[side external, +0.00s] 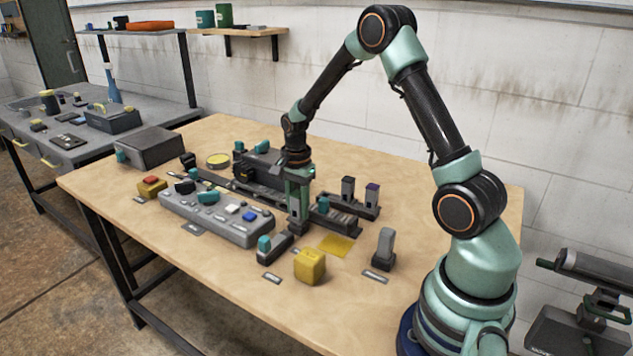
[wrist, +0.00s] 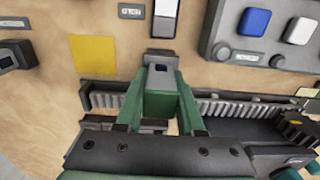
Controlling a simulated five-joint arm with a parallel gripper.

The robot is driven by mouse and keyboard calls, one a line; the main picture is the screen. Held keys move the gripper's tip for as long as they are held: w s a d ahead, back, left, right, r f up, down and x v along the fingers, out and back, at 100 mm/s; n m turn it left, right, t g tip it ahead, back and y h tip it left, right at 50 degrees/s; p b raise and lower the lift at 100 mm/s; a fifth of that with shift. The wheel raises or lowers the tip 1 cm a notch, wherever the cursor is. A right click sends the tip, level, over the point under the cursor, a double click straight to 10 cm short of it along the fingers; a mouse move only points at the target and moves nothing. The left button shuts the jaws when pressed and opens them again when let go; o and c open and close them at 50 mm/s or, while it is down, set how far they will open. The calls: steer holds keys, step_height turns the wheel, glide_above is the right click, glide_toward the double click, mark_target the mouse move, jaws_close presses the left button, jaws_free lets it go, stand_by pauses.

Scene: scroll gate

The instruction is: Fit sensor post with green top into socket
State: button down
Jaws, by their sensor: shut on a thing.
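My gripper (side external: 298,196) points down over the middle of the wooden table and is shut on an upright grey post (side external: 295,213). In the wrist view my gripper (wrist: 161,82) has its two green fingers on either side of this post, the sensor post (wrist: 161,104). A green face shows between the fingers, with a grey part carrying a small dark square beyond it. The post's lower end is close to the table beside the slotted rack (side external: 340,220); whether it touches cannot be told. I cannot clearly make out which opening is the socket.
A grey upright piece (side external: 385,250), a yellow block (side external: 310,266) and a button panel (side external: 222,215) are around my gripper. A flat yellow patch (wrist: 93,57) lies near the rack.

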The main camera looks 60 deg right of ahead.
mark_target(297, 193)
steer(key=shift+f, duration=0.7)
stand_by(0.3)
jaws_free()
stand_by(0.4)
steer(key=shift+r, duration=3.5)
